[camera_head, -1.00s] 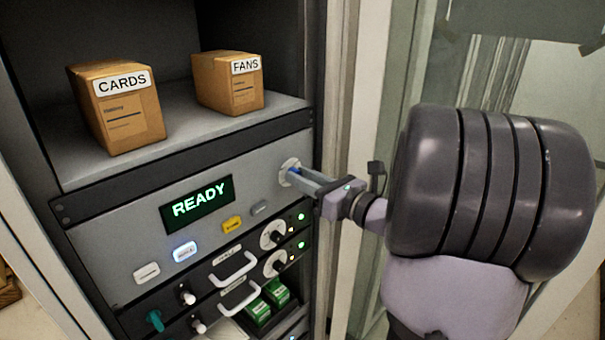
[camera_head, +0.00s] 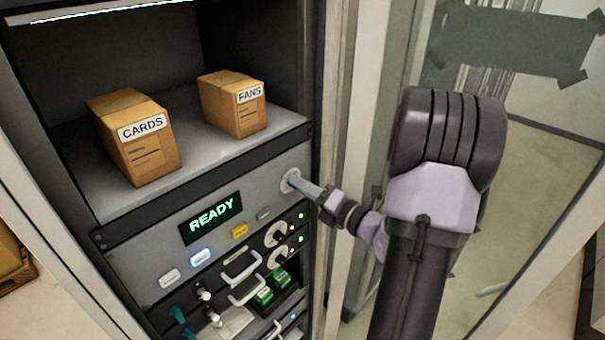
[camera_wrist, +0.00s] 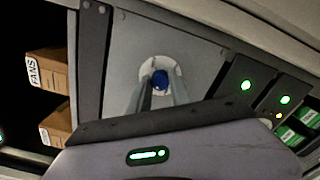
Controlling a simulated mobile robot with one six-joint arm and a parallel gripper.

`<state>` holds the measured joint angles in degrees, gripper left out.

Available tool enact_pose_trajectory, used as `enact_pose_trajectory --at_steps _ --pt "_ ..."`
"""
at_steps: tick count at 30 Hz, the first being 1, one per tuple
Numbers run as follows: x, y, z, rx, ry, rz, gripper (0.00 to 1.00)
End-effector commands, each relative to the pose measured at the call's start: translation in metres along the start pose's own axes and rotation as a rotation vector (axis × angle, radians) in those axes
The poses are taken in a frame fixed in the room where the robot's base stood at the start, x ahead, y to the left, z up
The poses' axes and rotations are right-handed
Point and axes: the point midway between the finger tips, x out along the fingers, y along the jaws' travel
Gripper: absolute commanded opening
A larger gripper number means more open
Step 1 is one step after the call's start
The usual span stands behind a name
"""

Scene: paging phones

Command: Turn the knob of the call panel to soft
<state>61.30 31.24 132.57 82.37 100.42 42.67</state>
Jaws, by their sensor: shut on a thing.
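The call panel (camera_head: 180,262) is a grey plate in the rack with a screen (camera_head: 211,218) that reads READY in green. The knob sits at the panel's right end on a pale round dial (camera_head: 287,178). In the wrist view the knob (camera_wrist: 160,80) is blue, on a white disc, between my fingers. My gripper (camera_head: 295,182) reaches it from the right and is shut on it. It also shows in the wrist view (camera_wrist: 158,92). The fingers hide most of the knob in the head view, and I cannot read any dial marks.
A CARDS box (camera_head: 137,140) and a FANS box (camera_head: 233,105) stand on the shelf above. White, blue-lit and yellow buttons (camera_head: 240,231) line the panel. Below are handles (camera_head: 247,290), dials and green modules. A glass door (camera_head: 395,60) is at the right, behind my arm.

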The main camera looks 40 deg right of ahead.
Motion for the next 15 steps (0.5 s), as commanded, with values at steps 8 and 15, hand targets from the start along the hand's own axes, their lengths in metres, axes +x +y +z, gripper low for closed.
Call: enact_pose_trajectory --at_steps 8,15 --pt "0.0000 0.0035 0.0029 0.242 -0.001 0.000 0.00" --pt "0.0000 0.0018 0.0017 0.404 0.000 0.000 0.00"
